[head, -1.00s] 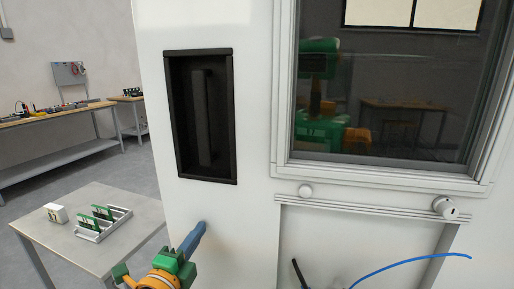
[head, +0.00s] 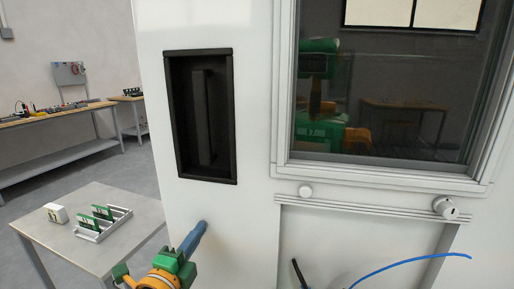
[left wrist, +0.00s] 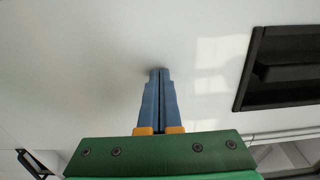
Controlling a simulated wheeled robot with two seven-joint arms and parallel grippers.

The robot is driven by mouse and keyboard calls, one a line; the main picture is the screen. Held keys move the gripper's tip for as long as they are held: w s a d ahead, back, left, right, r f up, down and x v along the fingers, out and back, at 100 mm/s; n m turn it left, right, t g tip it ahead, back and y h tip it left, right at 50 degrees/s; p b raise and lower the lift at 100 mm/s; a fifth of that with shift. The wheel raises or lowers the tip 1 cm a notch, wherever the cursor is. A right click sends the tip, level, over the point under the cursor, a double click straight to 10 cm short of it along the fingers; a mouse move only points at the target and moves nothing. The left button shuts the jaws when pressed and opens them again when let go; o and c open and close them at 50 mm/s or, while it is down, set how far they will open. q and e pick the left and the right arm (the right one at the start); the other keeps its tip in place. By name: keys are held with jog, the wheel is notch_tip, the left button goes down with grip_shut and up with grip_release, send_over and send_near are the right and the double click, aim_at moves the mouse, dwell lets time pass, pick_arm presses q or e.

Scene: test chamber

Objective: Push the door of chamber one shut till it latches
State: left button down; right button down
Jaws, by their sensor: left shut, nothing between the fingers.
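The chamber door (head: 250,120) is a large white panel with a dark window (head: 385,110) and a recessed black handle (head: 203,118). It fills most of the head view. I cannot tell whether it is latched. My left gripper (head: 201,226) is below the handle, its blue fingers pointing at the white panel. In the left wrist view the closed fingertips (left wrist: 159,72) are at or very near the panel, with a faint shadow around them. The black handle recess (left wrist: 280,68) shows there to the right. My right gripper is not in view.
A grey table (head: 85,225) with a rack of green boards (head: 103,222) and a small white box (head: 56,212) stands at the left. A workbench (head: 50,125) is farther back. A blue cable (head: 410,262) curves across the lower right.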

pick_arm(q)
jog(key=shift+x, duration=2.5)
jog(key=x, duration=0.3)
jog(key=shift+s, duration=0.3)
jog(key=p, duration=0.3)
send_near(207, 219)
jog(key=w, duration=0.2)
jog(key=w+f, duration=0.1)
jog(key=w, duration=0.1)
jog(key=shift+w+f, duration=0.2)
jog(key=shift+f, duration=0.05)
jog(key=shift+f, duration=0.1)
